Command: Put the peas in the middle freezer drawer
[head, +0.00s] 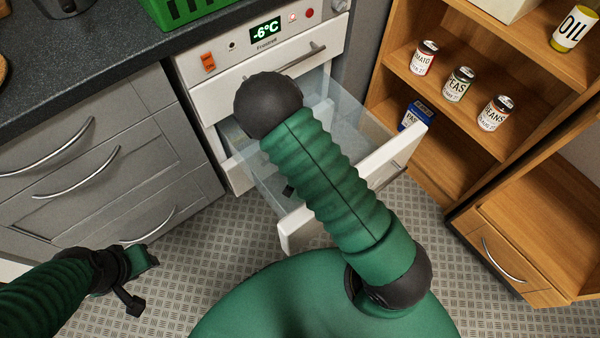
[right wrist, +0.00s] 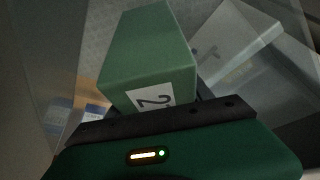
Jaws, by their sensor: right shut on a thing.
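The freezer (head: 290,22) has a display reading -6°C. Its top drawer (head: 262,80) is shut. A drawer below it, with clear walls and a white front (head: 360,185), is pulled out. A green box (right wrist: 150,55) with a white label bearing a "2" fills the middle of the right wrist view; I cannot read it as peas. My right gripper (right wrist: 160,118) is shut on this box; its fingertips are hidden. My left gripper (head: 143,280) is open and empty, above the floor.
Wooden shelves (head: 400,85) with several cans and a blue box (head: 416,114) stand right of the drawer. Grey cabinets (head: 85,150) under a dark worktop are at left. A green crate (head: 185,12) sits on the worktop. Patterned floor (head: 190,265) lies clear in front.

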